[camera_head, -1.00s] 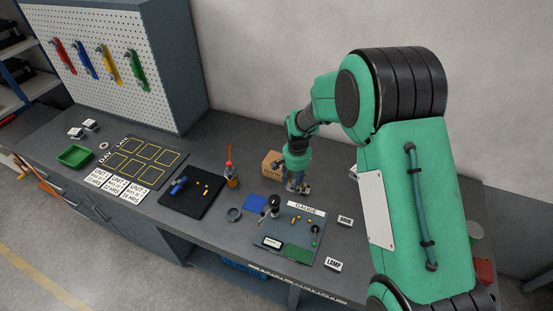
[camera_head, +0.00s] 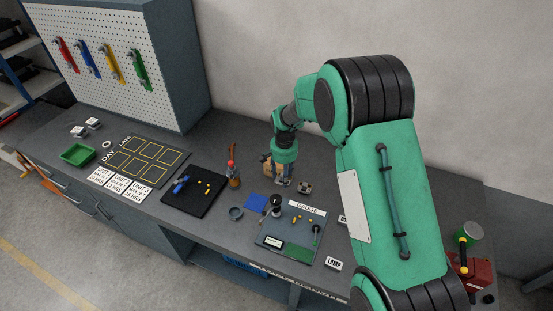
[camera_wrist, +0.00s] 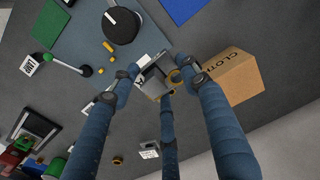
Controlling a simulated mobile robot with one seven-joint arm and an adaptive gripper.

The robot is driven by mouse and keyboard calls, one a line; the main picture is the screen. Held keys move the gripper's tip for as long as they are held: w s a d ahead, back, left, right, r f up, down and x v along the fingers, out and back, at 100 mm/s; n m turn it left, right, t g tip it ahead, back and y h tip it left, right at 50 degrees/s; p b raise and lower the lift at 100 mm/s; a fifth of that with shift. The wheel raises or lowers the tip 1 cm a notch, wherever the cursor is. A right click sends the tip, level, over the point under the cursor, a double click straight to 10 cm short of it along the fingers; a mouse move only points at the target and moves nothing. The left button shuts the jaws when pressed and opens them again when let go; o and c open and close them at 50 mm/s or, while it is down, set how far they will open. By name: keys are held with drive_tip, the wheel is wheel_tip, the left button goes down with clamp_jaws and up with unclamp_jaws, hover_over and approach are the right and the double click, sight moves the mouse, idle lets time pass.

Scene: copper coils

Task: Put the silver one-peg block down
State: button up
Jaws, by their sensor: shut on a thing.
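My gripper (camera_head: 283,182) is low over the back of the bench, beside the cardboard box. In the wrist view its fingers (camera_wrist: 155,78) close around a grey metallic block (camera_wrist: 152,74), which I take as the silver one-peg block. The fingers partly cover it, and its peg is not clear. A brass-coloured ring (camera_wrist: 175,75) shows close by at the fingertips. I cannot tell whether the held block touches the bench. In the head view another small grey block (camera_head: 304,187) stands just right of my gripper.
The cardboard box (camera_wrist: 235,76) is close to one finger. The gauge board (camera_head: 291,246) lies in front, with a blue mat (camera_head: 255,201) to its left. A black mat (camera_head: 190,204) lies farther left. A red vise (camera_head: 470,272) and a green can (camera_head: 468,231) are at right.

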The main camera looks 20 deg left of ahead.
drive_tip(key=shift+w+a+f+p, duration=0.25)
drive_tip(key=shift+w+a, duration=1.25)
drive_tip(key=shift+w, duration=0.65)
drive_tip(key=shift+w+a+f+p, duration=0.2)
drive_tip(key=shift+w+a, duration=1.3)
drive_tip(key=shift+w, duration=0.65)
drive_tip(key=shift+w+a+f+p, duration=0.25)
drive_tip(key=shift+w+a, duration=1.25)
drive_tip(key=shift+w, duration=0.65)
drive_tip(key=shift+f, duration=1.75)
drive_tip(key=o, duration=1)
drive_tip(key=shift+f, duration=0.2)
drive_tip(key=o, duration=0.5)
drive_tip(key=shift+s, duration=0.1)
drive_tip(key=shift+r, duration=0.15)
wheel_tip(320, 180, up, 12)
drive_tip(key=shift+r+b, duration=0.1)
drive_tip(key=shift+b, duration=0.2)
